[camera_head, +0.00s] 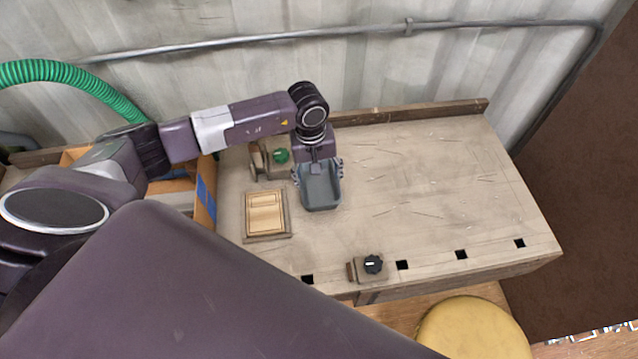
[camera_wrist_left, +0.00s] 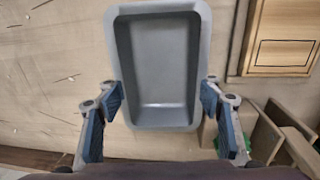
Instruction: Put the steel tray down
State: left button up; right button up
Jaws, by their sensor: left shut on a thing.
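The steel tray (camera_head: 321,190) is a grey, empty, rectangular tray with a raised rim, over the workbench (camera_head: 420,180) left of its middle. My left gripper (camera_head: 318,170) reaches down from above at the tray's far end. In the left wrist view its two blue-padded fingers (camera_wrist_left: 162,100) are on either side of the tray (camera_wrist_left: 158,60), closed on its near end. The tray's opening faces up. I cannot tell whether its underside touches the bench top. My right gripper is not in view.
A wooden framed panel (camera_head: 266,213) lies just left of the tray. A wooden block with a green knob (camera_head: 280,156) stands behind it. A black knob on a block (camera_head: 372,265) sits at the front edge. The bench's right side is clear. A yellow round stool (camera_head: 472,330) stands in front.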

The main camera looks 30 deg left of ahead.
aim_at(319, 186)
pick_arm(q)
jog(key=shift+r, duration=0.1)
notch_tip(319, 186, up, 20)
jog(key=b, duration=0.4)
